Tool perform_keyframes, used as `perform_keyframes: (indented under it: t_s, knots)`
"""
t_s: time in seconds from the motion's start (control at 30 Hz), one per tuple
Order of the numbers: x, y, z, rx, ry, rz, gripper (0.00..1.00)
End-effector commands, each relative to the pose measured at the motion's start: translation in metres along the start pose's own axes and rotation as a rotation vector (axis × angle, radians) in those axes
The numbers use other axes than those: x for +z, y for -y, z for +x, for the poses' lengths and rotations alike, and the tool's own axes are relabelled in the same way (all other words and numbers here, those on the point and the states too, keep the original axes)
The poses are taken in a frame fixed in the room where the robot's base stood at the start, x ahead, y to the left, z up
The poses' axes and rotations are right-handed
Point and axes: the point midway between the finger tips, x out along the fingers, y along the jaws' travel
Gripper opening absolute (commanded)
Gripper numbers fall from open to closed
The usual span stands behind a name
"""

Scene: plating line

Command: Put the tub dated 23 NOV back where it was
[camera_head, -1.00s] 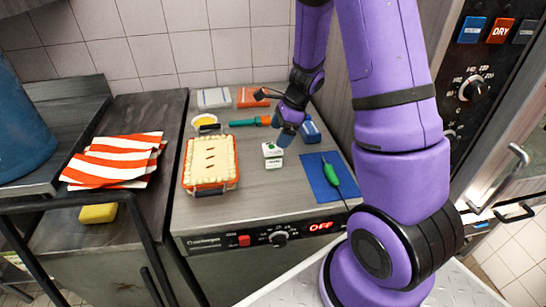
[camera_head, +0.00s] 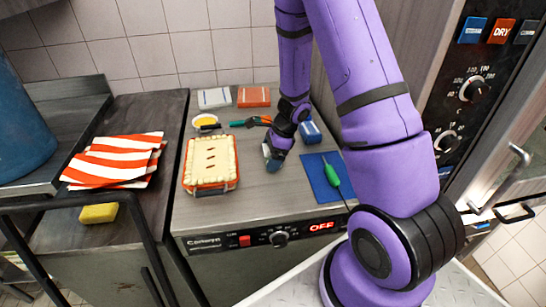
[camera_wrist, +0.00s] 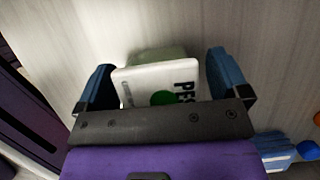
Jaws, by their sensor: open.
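A small tub (camera_wrist: 146,82) with a white lid, a green dot and partly cut-off dark lettering lies between my fingers in the wrist view. A pale green part shows beyond the lid. I cannot read a date on it. My gripper (camera_wrist: 160,82) is open, with one blue fingertip on each side of the tub; whether either touches it I cannot tell. In the head view my gripper (camera_head: 273,157) is low over the worktop, right of the pie, and hides most of the tub.
A pie in an orange dish (camera_head: 210,165) stands left of my gripper. A blue mat (camera_head: 318,184) with a green-handled tool (camera_head: 331,175) lies right. Behind are a yellow-filled bowl (camera_head: 205,122), a blue item (camera_head: 311,131), a white container (camera_head: 214,98) and an orange one (camera_head: 253,97).

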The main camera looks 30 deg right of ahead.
Motion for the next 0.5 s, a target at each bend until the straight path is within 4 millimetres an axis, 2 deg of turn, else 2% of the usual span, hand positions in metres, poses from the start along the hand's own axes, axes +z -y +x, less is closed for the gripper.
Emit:
perform_keyframes:
  t_s: [0.1, 0.33, 0.4, 0.5]
  knots:
    - [0.0, 0.0001, -0.0002, 0.0, 0.0, 0.0, 0.91]
    - [0.0, 0.0001, -0.0003, 0.0, 0.0, 0.0, 0.38]
    - [0.0001, 0.0002, -0.0005, -0.001, 0.0, 0.0, 0.3]
    - [0.0001, 0.0002, -0.0005, -0.001, 0.0, 0.0, 0.3]
